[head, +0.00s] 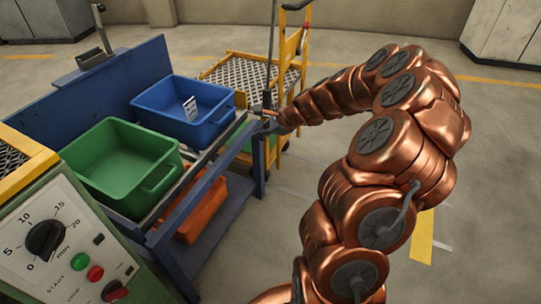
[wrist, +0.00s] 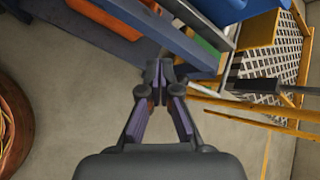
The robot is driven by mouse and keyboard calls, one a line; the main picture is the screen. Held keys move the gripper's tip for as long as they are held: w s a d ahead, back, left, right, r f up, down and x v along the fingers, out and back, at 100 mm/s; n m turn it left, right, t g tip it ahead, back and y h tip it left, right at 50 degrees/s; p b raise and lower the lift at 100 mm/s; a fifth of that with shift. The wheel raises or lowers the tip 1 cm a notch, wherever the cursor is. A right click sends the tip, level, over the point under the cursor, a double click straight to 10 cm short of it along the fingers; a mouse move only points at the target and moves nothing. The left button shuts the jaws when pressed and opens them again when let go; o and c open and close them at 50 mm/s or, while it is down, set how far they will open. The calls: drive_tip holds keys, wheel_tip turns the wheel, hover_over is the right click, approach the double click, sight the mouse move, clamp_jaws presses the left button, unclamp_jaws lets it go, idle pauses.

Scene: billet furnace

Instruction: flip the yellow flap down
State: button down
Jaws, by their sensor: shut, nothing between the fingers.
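My gripper (wrist: 161,72) is shut and empty in the wrist view, its fingertips close together near the end of the blue bench frame. In the head view my gripper (head: 265,112) is small and partly blurred into the bench corner. Yellow parts show on the cart (head: 290,55) behind it, with an upright yellow frame and a mesh deck; its yellow bars (wrist: 240,104) lie right of the fingers in the wrist view. A small yellow piece (head: 241,99) stands at the cart's near edge. I cannot tell which yellow part is the flap, or whether my gripper touches it.
A blue bench (head: 215,168) carries a green bin (head: 120,185) and a blue bin (head: 165,120). An orange bin (head: 203,210) is on its lower shelf. A green control box (head: 65,240) with a dial stands front left. Open floor (head: 480,180) lies to the right.

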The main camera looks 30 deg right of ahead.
drive_tip(key=d+f+m+t+h+b, duration=0.1)
drive_tip(key=d+f+m, duration=0.4)
drive_tip(key=d+f, duration=0.5)
drive_tip(key=shift+s+d+f+m+h+b, duration=0.15)
drive_tip(key=shift+s+d+m+h+b, duration=0.2)
drive_tip(key=shift+d+h+b, duration=0.5)
drive_tip(key=a+b+x, duration=0.1)
drive_tip(key=b+x, duration=0.3)
drive_tip(key=x, duration=0.6)
drive_tip(key=shift+w+a+r+b, duration=0.15)
drive_tip(key=shift+a+r+b, duration=0.1)
drive_tip(key=shift+r, duration=0.3)
drive_tip(key=shift+w+a+r+b, duration=0.1)
drive_tip(key=shift+w+a+r, duration=0.1)
drive_tip(key=shift+r, duration=0.4)
drive_tip(key=shift+w+a+r+b, duration=0.1)
drive_tip(key=shift+a+r+b, duration=0.15)
drive_tip(key=shift+r, duration=0.3)
drive_tip(key=shift+r+y+p, duration=0.15)
drive_tip(key=shift+y+p, duration=0.1)
drive_tip(key=shift+p, duration=0.3)
drive_tip(key=shift+s+a+r+p, duration=0.1)
drive_tip(key=shift+p, duration=0.5)
